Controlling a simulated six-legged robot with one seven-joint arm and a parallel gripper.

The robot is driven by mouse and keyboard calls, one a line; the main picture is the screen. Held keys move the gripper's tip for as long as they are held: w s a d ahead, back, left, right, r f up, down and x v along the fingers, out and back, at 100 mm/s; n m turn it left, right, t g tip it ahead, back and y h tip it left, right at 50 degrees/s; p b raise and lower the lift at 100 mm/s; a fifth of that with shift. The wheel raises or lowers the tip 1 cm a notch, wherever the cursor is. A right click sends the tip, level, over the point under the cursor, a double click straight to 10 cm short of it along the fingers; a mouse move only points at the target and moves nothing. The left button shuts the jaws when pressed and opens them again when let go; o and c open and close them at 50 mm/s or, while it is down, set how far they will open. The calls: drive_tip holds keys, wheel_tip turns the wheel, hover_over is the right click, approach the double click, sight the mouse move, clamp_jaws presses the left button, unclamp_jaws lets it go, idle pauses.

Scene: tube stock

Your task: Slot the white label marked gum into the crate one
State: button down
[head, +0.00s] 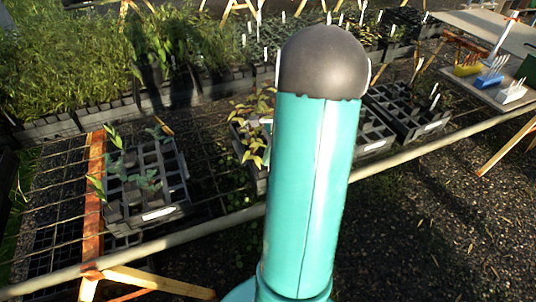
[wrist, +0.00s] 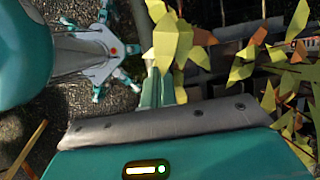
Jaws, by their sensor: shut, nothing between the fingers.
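Black crates with white front tags stand on the mesh bench: one at the left (head: 180,196), others at the right (head: 437,130). I cannot read which is crate one. My gripper (wrist: 158,92) shows in the wrist view as teal fingers, shut and empty, among yellow-green leaves.
A leafy plant (head: 262,125) stands mid-bench beside my arm, its leaves close to my gripper. Dense seedling trays (head: 60,75) line the back.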

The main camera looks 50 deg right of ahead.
drive_tip(key=shift+f, duration=1.6)
drive_tip(key=shift+f, duration=0.3)
drive_tip(key=c, duration=1.6)
unclamp_jaws()
drive_tip(key=shift+c, duration=0.2)
drive_tip(key=shift+r, duration=0.1)
drive_tip(key=v, duration=1.3)
drive_tip(key=shift+s+r, duration=0.25)
drive_tip(key=shift+r, duration=0.05)
drive_tip(key=shift+d, duration=0.15)
